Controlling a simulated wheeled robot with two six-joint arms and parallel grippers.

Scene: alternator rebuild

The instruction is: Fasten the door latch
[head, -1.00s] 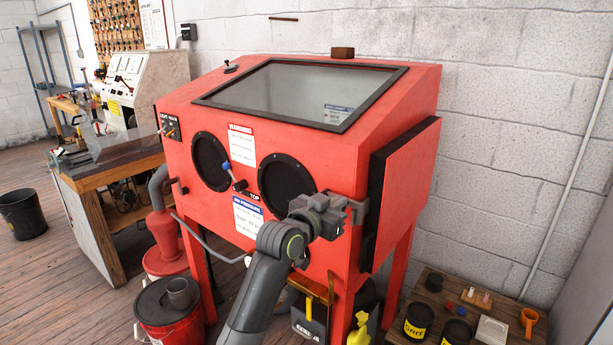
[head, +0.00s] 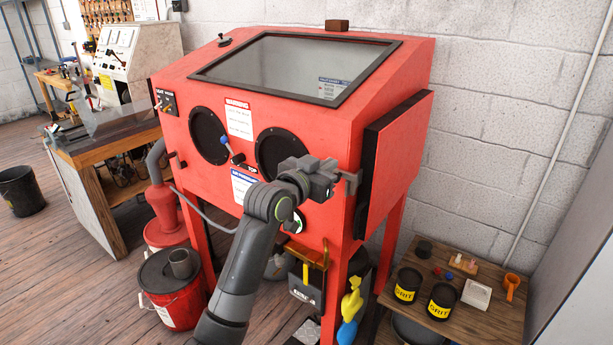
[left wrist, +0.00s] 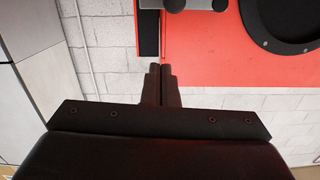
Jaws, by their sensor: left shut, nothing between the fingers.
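The red blast cabinet (head: 340,125) has a red door panel (head: 402,165) with a black edge on its right side. The door lies close along that side; I cannot tell if it is fully flush. The grey door latch (head: 353,181) is at the front right corner, partly hidden by my gripper. My left gripper (head: 329,183) is shut and empty, just left of the latch in the head view. In the left wrist view its closed fingers (left wrist: 160,78) point at the door's black edge (left wrist: 148,35), and a grey latch part (left wrist: 186,4) shows at the top, apart from the fingertips.
A low wooden table (head: 455,325) with grit cans (head: 408,285) stands at the right. A red bucket (head: 172,300) and a workbench (head: 110,150) are at the left. Yellow and blue gloves (head: 351,306) hang below the cabinet. A block wall is behind.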

